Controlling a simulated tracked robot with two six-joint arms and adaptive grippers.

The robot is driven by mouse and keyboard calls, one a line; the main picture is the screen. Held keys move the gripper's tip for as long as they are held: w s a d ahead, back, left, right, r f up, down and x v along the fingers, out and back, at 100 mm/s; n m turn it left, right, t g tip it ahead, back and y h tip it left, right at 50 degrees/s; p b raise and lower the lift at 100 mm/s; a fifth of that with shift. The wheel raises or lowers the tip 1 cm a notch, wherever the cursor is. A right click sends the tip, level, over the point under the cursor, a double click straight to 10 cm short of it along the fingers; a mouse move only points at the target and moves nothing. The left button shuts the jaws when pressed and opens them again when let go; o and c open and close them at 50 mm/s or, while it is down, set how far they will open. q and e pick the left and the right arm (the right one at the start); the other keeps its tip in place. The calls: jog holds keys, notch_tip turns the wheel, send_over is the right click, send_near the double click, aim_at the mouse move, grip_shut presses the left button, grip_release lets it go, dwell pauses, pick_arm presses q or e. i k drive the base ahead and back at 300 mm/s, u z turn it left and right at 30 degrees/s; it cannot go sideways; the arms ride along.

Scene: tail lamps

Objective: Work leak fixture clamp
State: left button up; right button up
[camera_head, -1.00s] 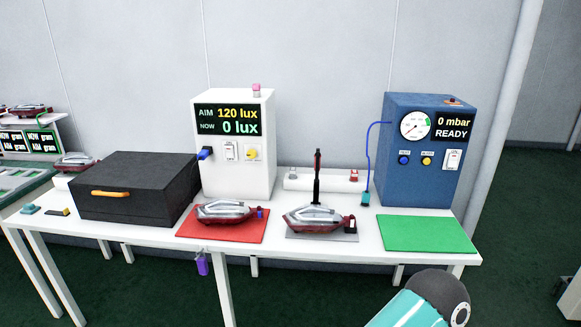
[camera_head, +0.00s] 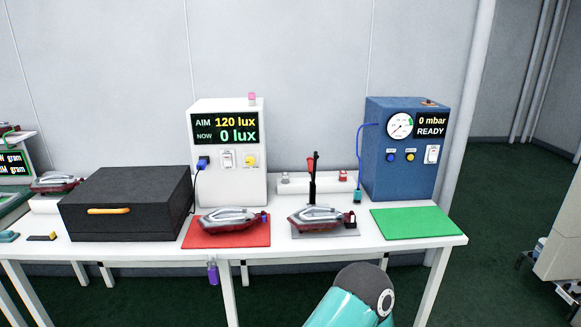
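The leak fixture (camera_head: 345,232) is a grey plate on the white table, with a red and clear tail lamp (camera_head: 320,219) on it. Its clamp (camera_head: 312,178) rises behind the lamp as a black upright with a red part beside its top. I cannot tell from here whether the clamp presses on the lamp. The blue leak tester (camera_head: 410,172) stands behind to the right and reads 0 mbar, READY. A blue hose runs from it to a teal connector (camera_head: 358,196). Neither gripper is in view; only a teal arm link of mine shows at the bottom.
A second lamp (camera_head: 232,220) lies on a red mat (camera_head: 200,240). A green mat (camera_head: 418,222) is bare at the right. A white light tester (camera_head: 228,175) and a black box (camera_head: 125,195) stand to the left. A white roll-like block (camera_head: 290,187) lies behind the clamp.

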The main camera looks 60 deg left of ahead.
aim_at(310, 160)
jog(key=z, duration=1.55)
jog(key=i, duration=0.1)
jog(key=u, duration=3.15)
jog(key=i, duration=0.5)
jog(key=u, duration=0.15)
jog(key=i, duration=0.55)
jog(key=z, duration=0.2)
jog(key=k, duration=0.95)
jog(key=u, duration=0.15)
jog(key=i, duration=0.9)
jog(key=z, duration=0.05)
